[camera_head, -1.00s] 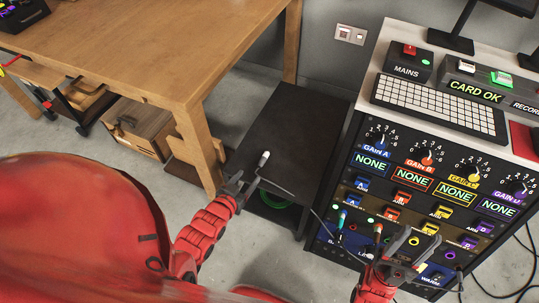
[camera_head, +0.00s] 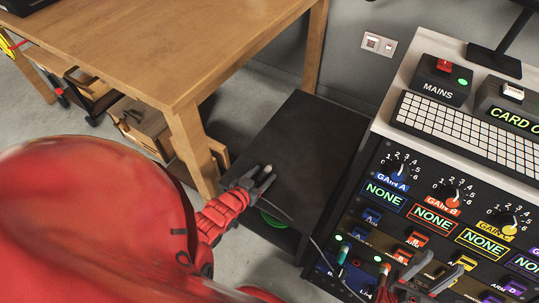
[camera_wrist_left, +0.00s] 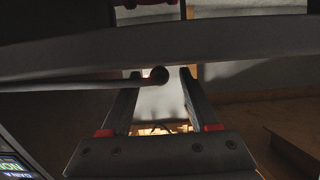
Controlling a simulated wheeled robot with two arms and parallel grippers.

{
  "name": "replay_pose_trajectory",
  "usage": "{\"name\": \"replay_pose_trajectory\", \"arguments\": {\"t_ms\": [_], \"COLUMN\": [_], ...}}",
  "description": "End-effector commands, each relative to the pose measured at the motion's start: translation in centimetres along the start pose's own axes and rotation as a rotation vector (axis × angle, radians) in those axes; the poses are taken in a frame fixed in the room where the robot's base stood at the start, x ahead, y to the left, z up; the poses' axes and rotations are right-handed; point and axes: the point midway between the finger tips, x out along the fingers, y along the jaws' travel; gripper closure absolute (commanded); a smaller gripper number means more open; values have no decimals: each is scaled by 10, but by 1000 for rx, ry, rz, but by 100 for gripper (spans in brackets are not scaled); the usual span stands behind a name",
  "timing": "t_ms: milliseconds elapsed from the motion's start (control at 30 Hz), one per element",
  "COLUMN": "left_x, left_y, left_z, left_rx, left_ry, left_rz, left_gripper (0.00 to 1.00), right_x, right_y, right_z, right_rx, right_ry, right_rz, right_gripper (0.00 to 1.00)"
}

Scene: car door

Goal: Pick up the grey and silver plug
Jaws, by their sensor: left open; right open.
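The grey and silver plug (camera_head: 268,168) shows as a small light tip at the black side unit, with a thin cable trailing from that area toward the panel. My left gripper (camera_head: 262,178) is open at the plug, with its fingers on either side of it. In the left wrist view, a dark rod with a rounded end (camera_wrist_left: 158,76) lies across between the open fingers (camera_wrist_left: 158,82); I cannot tell whether they touch it. Most of the plug is hidden by the gripper. My right gripper (camera_head: 430,273) is open in front of the panel's lower part.
The black side unit (camera_head: 290,130) stands between the wooden table (camera_head: 150,60) and the rack panel (camera_head: 400,225). A teal plug (camera_head: 344,251) and a red plug (camera_head: 382,276) sit in the panel's lower sockets. A keyboard (camera_head: 470,130) lies on the rack top.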

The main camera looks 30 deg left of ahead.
Motion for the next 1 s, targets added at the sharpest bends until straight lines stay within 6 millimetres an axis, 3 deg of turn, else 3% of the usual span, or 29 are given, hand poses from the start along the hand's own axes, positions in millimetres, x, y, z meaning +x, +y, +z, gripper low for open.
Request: {"name": "replay_pose_trajectory", "arguments": {"t_ms": [67,400,433,833,1000], "left_x": [0,0,0,0,-1], "left_y": [0,0,0,0,2], "left_z": [-1,-1,-1,-2,-13], "left_rx": [0,1,1,1,2], "left_ry": [0,0,0,0,0], "left_rz": [0,0,0,0,1], "left_gripper": [38,98,100,100,100], "right_x": [1,1,1,2,11], "right_y": [0,0,0,0,0], "right_z": [0,0,0,0,-2], "right_rx": [0,0,0,0,0], "right_ry": [0,0,0,0,0], "right_rz": [0,0,0,0,0], "right_gripper": [50,50,50,50,50]}}
